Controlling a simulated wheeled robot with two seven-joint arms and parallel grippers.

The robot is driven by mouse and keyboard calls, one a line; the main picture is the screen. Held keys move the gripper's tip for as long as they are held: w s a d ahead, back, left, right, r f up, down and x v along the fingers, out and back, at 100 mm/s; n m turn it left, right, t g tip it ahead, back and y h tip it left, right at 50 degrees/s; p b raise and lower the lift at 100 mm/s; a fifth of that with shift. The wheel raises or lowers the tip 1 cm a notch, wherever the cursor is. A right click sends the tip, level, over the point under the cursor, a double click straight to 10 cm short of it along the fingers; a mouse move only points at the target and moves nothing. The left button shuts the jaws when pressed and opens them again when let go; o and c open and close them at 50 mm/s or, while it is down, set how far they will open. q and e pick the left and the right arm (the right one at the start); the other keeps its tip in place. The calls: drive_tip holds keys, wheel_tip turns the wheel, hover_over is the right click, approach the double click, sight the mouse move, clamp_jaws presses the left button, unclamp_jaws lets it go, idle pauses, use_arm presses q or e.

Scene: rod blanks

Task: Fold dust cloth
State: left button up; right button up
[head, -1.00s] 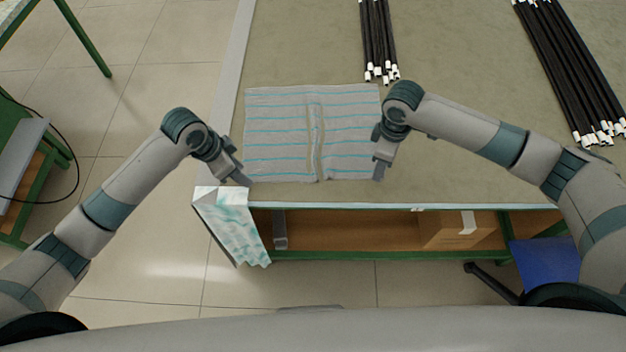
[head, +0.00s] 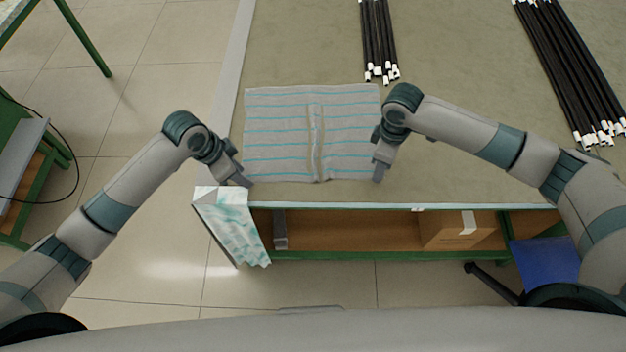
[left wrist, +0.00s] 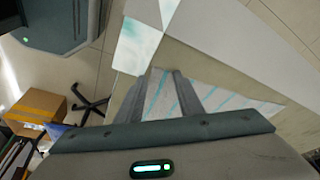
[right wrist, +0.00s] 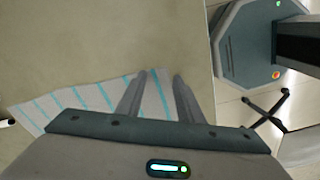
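The dust cloth (head: 276,130), light grey with blue stripes, lies spread on the table. A raised crease runs down its middle, front to back. My left gripper (head: 243,182) is at the cloth's front left corner. In the left wrist view its fingers (left wrist: 163,76) are apart, with cloth showing between them. My right gripper (head: 378,178) is at the cloth's front right corner. In the right wrist view its fingers (right wrist: 161,76) are apart, with the cloth's edge between them. I cannot tell whether the fingers touch the cloth.
Black rods with white ends lie in a bundle (head: 377,40) behind the cloth and in another bundle (head: 570,70) at the right. A white and teal patterned sheet (head: 230,225) hangs over the table's front left corner. A cardboard box (head: 445,232) sits on the shelf below.

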use_arm(q)
clamp_jaws()
use_arm(e)
drive_tip(key=shift+f, duration=0.1)
clamp_jaws()
drive_tip(key=shift+s, duration=0.1)
use_arm(q)
drive_tip(key=shift+r, duration=0.15)
use_arm(e)
drive_tip(key=shift+r, duration=0.2)
